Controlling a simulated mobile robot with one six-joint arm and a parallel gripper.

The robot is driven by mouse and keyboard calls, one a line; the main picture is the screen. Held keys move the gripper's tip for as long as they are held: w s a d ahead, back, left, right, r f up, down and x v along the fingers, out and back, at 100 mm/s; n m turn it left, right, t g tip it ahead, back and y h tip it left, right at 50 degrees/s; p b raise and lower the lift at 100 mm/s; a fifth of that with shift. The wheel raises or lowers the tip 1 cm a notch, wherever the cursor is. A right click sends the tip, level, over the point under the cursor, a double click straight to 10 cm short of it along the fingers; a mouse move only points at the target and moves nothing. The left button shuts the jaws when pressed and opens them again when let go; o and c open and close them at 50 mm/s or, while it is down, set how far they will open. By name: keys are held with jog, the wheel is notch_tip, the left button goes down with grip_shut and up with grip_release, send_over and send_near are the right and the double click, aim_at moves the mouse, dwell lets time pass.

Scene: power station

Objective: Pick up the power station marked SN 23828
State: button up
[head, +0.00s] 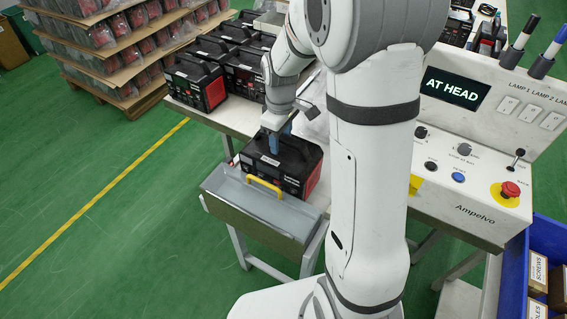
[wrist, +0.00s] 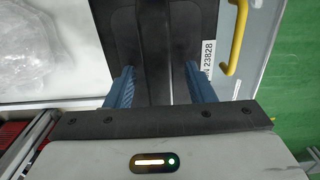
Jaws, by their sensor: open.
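The power station (head: 285,164) is a black box with red end panels and a top handle, standing at the near end of the table by a grey tray. In the wrist view the power station (wrist: 155,15) lies under my gripper, and a white label on it reads "N 23828", its first part hidden by a finger. My gripper (wrist: 160,88) is open, its two blue fingers on either side of the dark handle bar. In the head view my gripper (head: 277,143) is at the top of this power station. Whether the fingers touch the handle cannot be told.
A grey tray with a yellow handle (head: 264,186) adjoins the table in front. Several other power stations (head: 196,82) stand further back. A control panel (head: 470,150) is at right, and a blue bin (head: 545,235) is below it. Clear plastic wrap (wrist: 50,45) lies beside the power station.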

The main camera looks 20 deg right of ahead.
grip_shut()
dwell(0.4)
dwell(0.9)
jog(key=shift+w+r, duration=0.2)
